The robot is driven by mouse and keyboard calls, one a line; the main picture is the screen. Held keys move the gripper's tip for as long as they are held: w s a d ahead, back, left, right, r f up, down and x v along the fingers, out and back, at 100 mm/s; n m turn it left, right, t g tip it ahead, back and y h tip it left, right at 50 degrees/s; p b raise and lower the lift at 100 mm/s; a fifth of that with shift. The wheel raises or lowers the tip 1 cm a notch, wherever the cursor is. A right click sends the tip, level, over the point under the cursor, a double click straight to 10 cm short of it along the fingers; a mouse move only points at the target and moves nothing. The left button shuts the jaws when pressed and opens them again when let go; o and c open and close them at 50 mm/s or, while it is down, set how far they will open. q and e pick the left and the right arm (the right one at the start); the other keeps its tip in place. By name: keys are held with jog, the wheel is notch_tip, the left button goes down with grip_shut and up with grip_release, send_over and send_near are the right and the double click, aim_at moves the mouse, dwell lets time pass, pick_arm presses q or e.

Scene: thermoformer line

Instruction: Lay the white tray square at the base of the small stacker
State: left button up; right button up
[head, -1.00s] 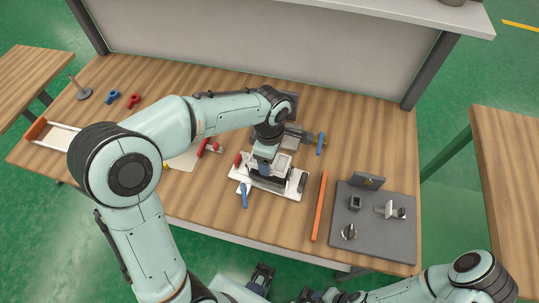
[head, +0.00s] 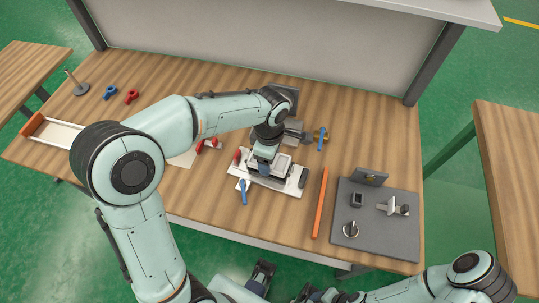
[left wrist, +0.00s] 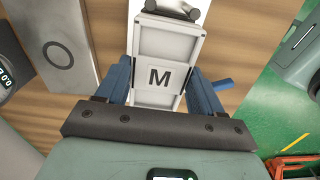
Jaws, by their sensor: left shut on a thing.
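The white tray, with a black M on its label, fills the middle of the left wrist view (left wrist: 160,77). My left gripper (left wrist: 161,84) is shut on it, with blue fingers along both long sides. In the head view my left gripper (head: 264,160) points down over a white base plate (head: 283,186), which I take for the small stacker's base. The tray shows there partly, as a pale frame (head: 285,163) over the plate. I cannot tell whether it touches the plate. My right gripper (head: 312,296) is at the bottom edge, too cut off to read its fingers.
A red knob (head: 237,155), a blue lever (head: 243,192) and a black grip (head: 303,178) sit around the plate. An orange bar (head: 320,204) and a grey board with fixtures (head: 385,240) lie to the right.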

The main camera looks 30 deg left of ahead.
pick_arm(q)
jog(key=shift+f+b, duration=0.7)
jog(key=shift+f, duration=0.3)
jog(key=o, duration=1.5)
notch_tip(320, 180, up, 13)
jog(key=shift+r+p, duration=0.2)
jog(key=shift+p, duration=0.9)
